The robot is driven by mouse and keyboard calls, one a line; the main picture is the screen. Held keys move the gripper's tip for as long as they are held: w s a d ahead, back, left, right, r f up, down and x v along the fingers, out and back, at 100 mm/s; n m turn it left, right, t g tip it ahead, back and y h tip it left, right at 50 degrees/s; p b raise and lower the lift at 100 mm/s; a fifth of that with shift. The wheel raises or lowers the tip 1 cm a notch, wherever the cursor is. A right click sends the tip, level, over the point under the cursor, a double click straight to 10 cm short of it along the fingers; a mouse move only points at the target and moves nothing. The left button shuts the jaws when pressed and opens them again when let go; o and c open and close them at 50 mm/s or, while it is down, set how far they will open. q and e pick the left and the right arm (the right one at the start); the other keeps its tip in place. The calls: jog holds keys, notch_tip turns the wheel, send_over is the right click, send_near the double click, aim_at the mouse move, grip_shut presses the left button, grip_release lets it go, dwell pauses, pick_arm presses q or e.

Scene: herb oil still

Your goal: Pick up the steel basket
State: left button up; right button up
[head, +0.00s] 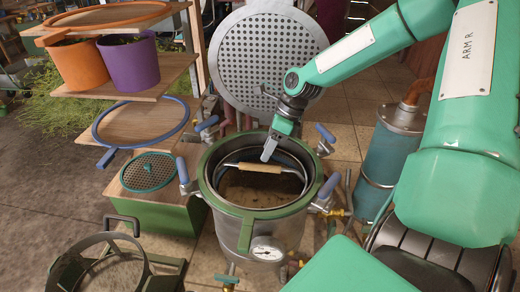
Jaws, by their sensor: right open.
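The steel basket (287,184) sits inside the round still pot (240,216), with its dark rim below the pot's green ring. Its bail handle with a pale wooden grip (253,168) spans the opening. Brownish contents show below the handle. My right gripper (267,155) comes down from the upper right, with its fingers just above the right end of the wooden grip. It is open and holds nothing. Whether a finger touches the grip cannot be told. My left gripper is not in view.
Blue-handled clamps (326,133) stand out around the pot. The perforated round lid (268,58) stands upright behind it. A shelf at left holds orange (79,66) and purple (130,62) pots. A blue cylinder (387,160) stands at right. A dark round frame (105,266) stands front left.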

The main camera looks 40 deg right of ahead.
aim_at(261, 165)
jog(key=x, duration=0.3)
jog(key=shift+d, duration=0.1)
jog(key=shift+f, duration=0.35)
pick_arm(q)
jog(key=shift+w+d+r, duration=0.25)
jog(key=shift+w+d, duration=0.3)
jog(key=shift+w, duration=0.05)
pick_arm(e)
jog(key=shift+w+a+f, duration=0.15)
jog(key=shift+a+f, duration=0.15)
jog(key=shift+f, duration=0.05)
jog(key=shift+f+p, duration=0.5)
jog(key=shift+p+x, duration=0.35)
jog(key=shift+x, duration=0.85)
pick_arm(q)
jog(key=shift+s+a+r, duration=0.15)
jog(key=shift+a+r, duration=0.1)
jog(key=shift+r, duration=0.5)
pick_arm(e)
jog(key=shift+x, duration=0.85)
jog(key=shift+w+d, duration=0.1)
jog(key=shift+d, duration=0.05)
grip_shut()
jog(key=shift+w+r, duration=0.1)
jog(key=shift+w, duration=0.05)
